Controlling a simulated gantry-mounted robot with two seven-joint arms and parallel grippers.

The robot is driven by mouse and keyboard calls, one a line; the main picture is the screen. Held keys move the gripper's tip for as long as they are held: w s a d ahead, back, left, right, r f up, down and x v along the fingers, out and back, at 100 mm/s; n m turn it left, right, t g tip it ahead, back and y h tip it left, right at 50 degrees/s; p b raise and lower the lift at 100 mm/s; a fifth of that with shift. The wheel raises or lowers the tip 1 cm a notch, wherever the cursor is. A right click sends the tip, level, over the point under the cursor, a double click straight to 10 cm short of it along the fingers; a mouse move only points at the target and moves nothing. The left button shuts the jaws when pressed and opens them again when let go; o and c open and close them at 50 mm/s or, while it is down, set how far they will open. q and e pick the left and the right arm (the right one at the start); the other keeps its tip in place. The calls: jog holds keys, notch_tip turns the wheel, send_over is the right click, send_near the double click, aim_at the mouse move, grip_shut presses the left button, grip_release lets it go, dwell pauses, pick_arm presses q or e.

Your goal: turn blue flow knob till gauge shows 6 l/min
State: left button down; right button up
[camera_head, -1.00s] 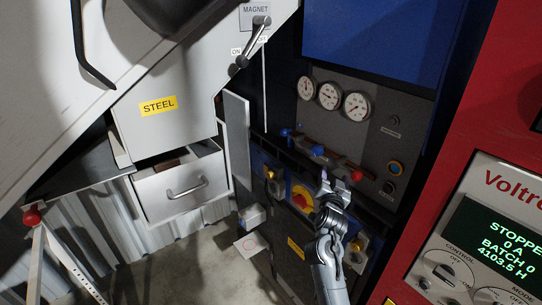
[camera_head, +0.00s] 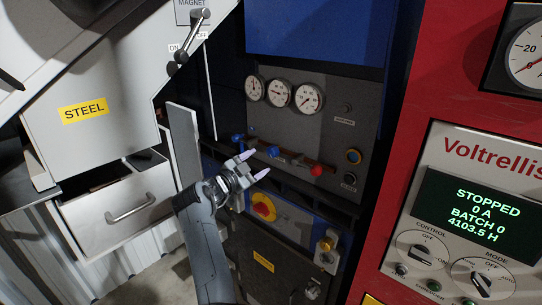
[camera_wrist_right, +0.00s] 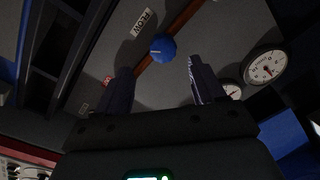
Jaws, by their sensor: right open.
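In the right wrist view a round blue knob (camera_wrist_right: 162,47) with a pale line on its face sits beside a FLOW label (camera_wrist_right: 142,22). My right gripper (camera_wrist_right: 158,85) is open and empty; the knob shows beyond its fingertips, in the gap between the fingers. In the head view my right gripper (camera_head: 256,164) is in front of the panel's lower edge. Two blue knobs show there, one at the left (camera_head: 238,138) and one just right of the fingertips (camera_head: 273,151). Three round gauges (camera_head: 281,94) sit above; their readings are too small to tell. My left gripper is not in view.
A red knob (camera_head: 316,170) sits right of the blue ones. A yellow-and-red rotary switch (camera_head: 263,207) is below my gripper. A grey upright plate (camera_head: 184,146) stands left of the panel. A red cabinet with a lit display (camera_head: 484,222) is at the right.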

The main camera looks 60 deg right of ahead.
aim_at(270, 152)
jog(key=shift+g, duration=0.3)
jog(key=d, duration=0.2)
jog(key=d+p, duration=0.1)
jog(key=d, duration=0.2)
jog(key=d+r+p, duration=0.1)
jog(key=d, duration=0.1)
jog(key=shift+s+d, duration=0.35)
jog(key=shift+d, duration=0.05)
jog(key=shift+s+d+f, duration=0.1)
jog(key=shift+d, duration=0.65)
jog(key=c, duration=1)
jog(key=m+b, duration=0.2)
jog(key=b, duration=0.1)
jog(key=m+b, duration=0.2)
jog(key=b, duration=0.1)
jog(key=shift+f, duration=0.3)
jog(key=shift+r+m+b, duration=0.2)
jog(key=shift+m+b, duration=0.1)
jog(key=shift+m, duration=0.2)
